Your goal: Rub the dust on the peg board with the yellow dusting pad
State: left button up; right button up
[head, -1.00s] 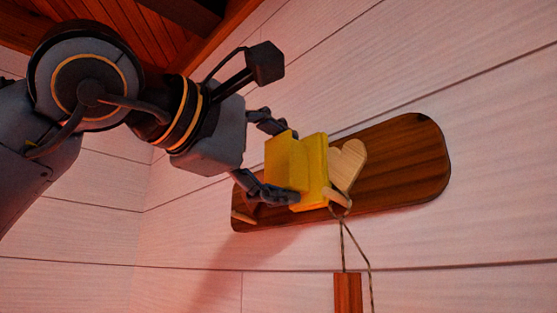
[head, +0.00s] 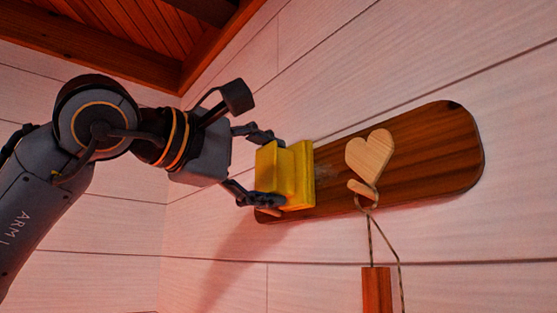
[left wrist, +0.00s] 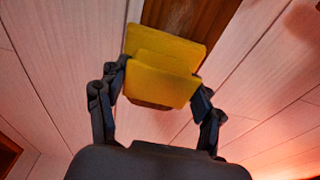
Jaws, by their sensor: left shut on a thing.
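The dark brown peg board (head: 430,150) is fixed slantwise on the wall, with a pale wooden heart (head: 370,156) at its middle. My left gripper (head: 268,168) is shut on the yellow dusting pad (head: 298,175), which is in front of the board's left end. I cannot tell whether the pad's face touches the board. A faint greyish dust patch (head: 323,173) shows on the wood just right of the pad. In the left wrist view, the pad (left wrist: 160,75) sits between both fingers, with the board (left wrist: 212,22) behind it. My right gripper is out of view.
A light peg (head: 362,191) below the heart carries a looped cord with a reddish wooden piece (head: 376,290) hanging from it. Another peg (head: 268,212) shows at the board's lower left. The pale plank wall around is bare; wooden ceiling beams (head: 90,60) are above.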

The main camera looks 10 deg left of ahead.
pick_arm(q)
jog(key=shift+w+a, duration=0.25)
jog(key=shift+s, duration=0.2)
jog(key=shift+s+a, duration=0.35)
jog(key=shift+s, duration=0.15)
jog(key=shift+a+b+v, duration=0.15)
jog(key=shift+b+v, duration=0.05)
jog(key=shift+v, duration=0.9)
jog(key=shift+a+b+v, duration=0.15)
jog(key=shift+v, duration=0.95)
jog(key=shift+w, duration=0.15)
jog(key=v, duration=0.3)
jog(key=shift+w+a, duration=0.15)
jog(key=shift+a, duration=0.1)
jog(key=shift+w+d, duration=0.15)
